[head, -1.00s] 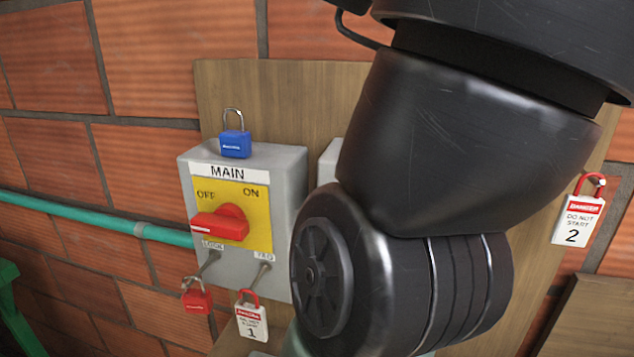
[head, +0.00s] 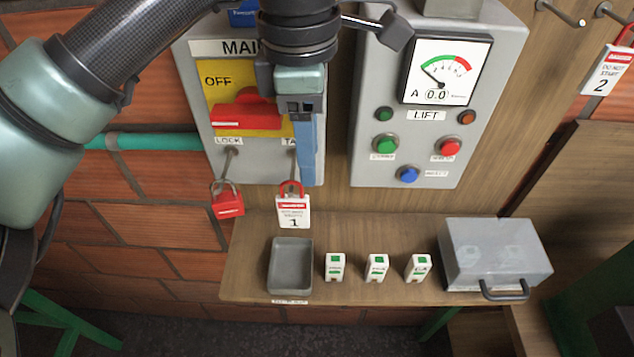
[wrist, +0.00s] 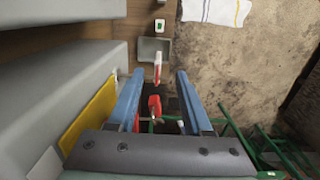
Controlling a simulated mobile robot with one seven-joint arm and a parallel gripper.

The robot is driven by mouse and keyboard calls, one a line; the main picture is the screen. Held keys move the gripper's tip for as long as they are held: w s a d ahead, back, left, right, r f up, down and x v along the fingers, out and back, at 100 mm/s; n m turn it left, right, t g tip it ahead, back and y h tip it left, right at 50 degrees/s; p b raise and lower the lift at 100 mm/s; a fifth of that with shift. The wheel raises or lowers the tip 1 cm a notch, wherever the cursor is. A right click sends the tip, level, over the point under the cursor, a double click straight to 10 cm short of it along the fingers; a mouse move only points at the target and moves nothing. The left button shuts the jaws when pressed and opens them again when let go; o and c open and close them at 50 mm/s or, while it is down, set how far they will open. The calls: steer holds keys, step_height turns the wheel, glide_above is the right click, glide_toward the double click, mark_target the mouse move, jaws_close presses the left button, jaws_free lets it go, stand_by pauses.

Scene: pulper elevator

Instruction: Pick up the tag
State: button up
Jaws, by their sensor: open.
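The white-and-red tag marked 1 (head: 293,211) hangs by its red loop from the hook under the TAG label on the MAIN box. In the wrist view, a thin red-and-white piece, which looks like this tag edge-on (wrist: 157,68), shows between and beyond the fingertips. My gripper (head: 307,180) is in front of the MAIN box, just above and right of the tag. In the wrist view, my gripper (wrist: 160,76) has its two blue fingers apart, with nothing gripped. Another tag, marked 2 (head: 606,70), hangs at the upper right.
A red padlock (head: 227,200) hangs left of the tag. The red switch handle (head: 245,113) is close to my gripper. The LIFT box (head: 430,150) stands right. Below, the shelf (head: 375,225) bears a grey tray (head: 290,262), several small white blocks and a grey lidded box (head: 495,255).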

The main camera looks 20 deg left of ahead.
mark_target(306, 199)
steer(key=f, duration=0.2)
steer(key=f+p, duration=0.1)
steer(key=f, duration=0.2)
steer(key=f+p, duration=0.1)
steer(key=f, duration=0.1)
steer(key=shift+s+a+f, duration=0.15)
steer(key=shift+a+f, duration=0.15)
steer(key=shift+a, duration=0.05)
steer(key=shift+d+f+p, duration=0.1)
steer(key=shift+f+p, duration=0.4)
steer(key=shift+p, duration=0.25)
steer(key=shift+w+f+p, duration=0.15)
steer(key=shift+f+p, duration=0.35)
steer(key=shift+f, duration=0.6)
steer(key=shift+w+f+p, duration=0.1)
steer(key=shift+f+p, duration=0.35)
steer(key=shift+f, duration=0.65)
jaws_close()
